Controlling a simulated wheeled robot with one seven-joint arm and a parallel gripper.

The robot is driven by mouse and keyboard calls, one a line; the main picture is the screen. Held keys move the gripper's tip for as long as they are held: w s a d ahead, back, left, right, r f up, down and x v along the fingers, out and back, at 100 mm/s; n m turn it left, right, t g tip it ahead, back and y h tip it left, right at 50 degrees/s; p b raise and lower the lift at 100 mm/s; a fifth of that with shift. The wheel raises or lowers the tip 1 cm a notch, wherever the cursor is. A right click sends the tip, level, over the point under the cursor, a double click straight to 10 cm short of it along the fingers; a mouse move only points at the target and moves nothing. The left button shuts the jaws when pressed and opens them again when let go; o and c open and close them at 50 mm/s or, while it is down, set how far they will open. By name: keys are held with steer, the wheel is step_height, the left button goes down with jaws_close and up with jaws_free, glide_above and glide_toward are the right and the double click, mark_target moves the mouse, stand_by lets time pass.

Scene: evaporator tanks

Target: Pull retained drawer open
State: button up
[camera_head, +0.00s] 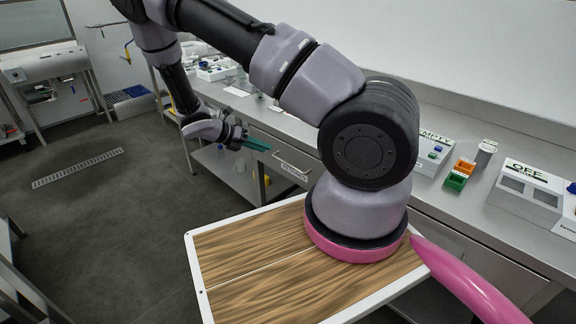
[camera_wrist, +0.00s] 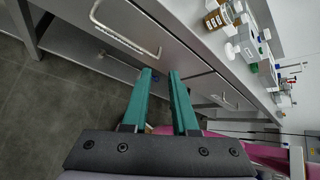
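The steel bench has a drawer (camera_head: 292,166) with a white label on its front, to the right of my gripper in the head view; the lettering is too small to read surely. My gripper (camera_head: 264,145) has teal fingers and is in front of the drawer row. In the wrist view, my gripper (camera_wrist: 161,73) has its fingertips apart with nothing between them. A drawer front with a bar handle (camera_wrist: 125,40) lies beyond the fingertips at upper left. Another drawer front with a handle (camera_wrist: 226,101) lies to the right. I cannot tell which one bears the label. No contact shows.
A lower shelf (camera_head: 228,170) runs under the bench. Open floor (camera_head: 110,215) lies to the left.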

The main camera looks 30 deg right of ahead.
mark_target(288, 164)
step_height(288, 164, down, 12)
steer(key=w+d+n+t+h, duration=0.1)
steer(key=n+t+h, duration=0.15)
steer(key=n, duration=0.45)
steer(key=w+d+n+t+h, duration=0.1)
steer(key=d+n+t, duration=0.15)
steer(key=n, duration=0.35)
steer(key=shift+t, duration=0.3)
steer(key=x, duration=1)
steer(key=shift+s+f, duration=0.1)
steer(key=shift+f, duration=0.1)
jaws_close()
